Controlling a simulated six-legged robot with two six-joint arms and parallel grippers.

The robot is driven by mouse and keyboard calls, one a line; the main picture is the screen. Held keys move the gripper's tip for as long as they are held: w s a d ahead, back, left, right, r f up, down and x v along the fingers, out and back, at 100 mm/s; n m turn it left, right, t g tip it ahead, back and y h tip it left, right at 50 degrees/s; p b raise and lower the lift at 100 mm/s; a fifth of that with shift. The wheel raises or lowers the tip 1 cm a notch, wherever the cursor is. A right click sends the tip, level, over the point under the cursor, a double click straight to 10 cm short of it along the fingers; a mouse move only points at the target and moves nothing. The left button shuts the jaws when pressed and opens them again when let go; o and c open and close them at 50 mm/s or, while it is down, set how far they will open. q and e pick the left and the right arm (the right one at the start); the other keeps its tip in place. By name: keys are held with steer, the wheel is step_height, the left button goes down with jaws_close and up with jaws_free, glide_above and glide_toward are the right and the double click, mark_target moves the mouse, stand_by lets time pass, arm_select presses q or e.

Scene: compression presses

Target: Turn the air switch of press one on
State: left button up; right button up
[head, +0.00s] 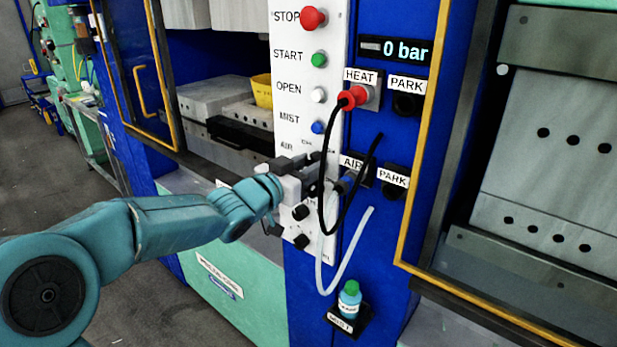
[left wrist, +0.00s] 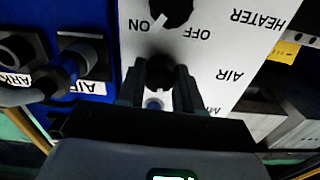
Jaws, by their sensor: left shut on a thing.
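The air switch (left wrist: 160,72) is a dark round knob on the white panel, beside the upside-down AIR label in the left wrist view. My left gripper (left wrist: 160,85) is shut on this knob, with a finger on either side. The fingers hide most of the knob, and I cannot tell which way it points. In the head view my left gripper (head: 312,178) is against the white control panel (head: 340,30), below the MIST button, and covers the switch. The pressure display (head: 406,50) reads 0 bar. My right gripper is not in view.
The heater knob (left wrist: 172,10) is beside the air switch. A black hose loops from the red HEAT plug (head: 353,97) close to my gripper. A pale hose hangs near the AIR socket (head: 346,182).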

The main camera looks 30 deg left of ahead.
arm_select(q)
steer(key=shift+a+m+b, duration=0.1)
steer(key=shift+m+b, duration=2.35)
steer(key=shift+m, duration=1.65)
steer(key=o, duration=1)
steer(key=shift+o, duration=0.2)
steer(key=shift+r, duration=0.1)
steer(key=s+a, duration=0.1)
steer(key=s, duration=1.5)
steer(key=shift+s, duration=0.2)
steer(key=shift+a, duration=0.15)
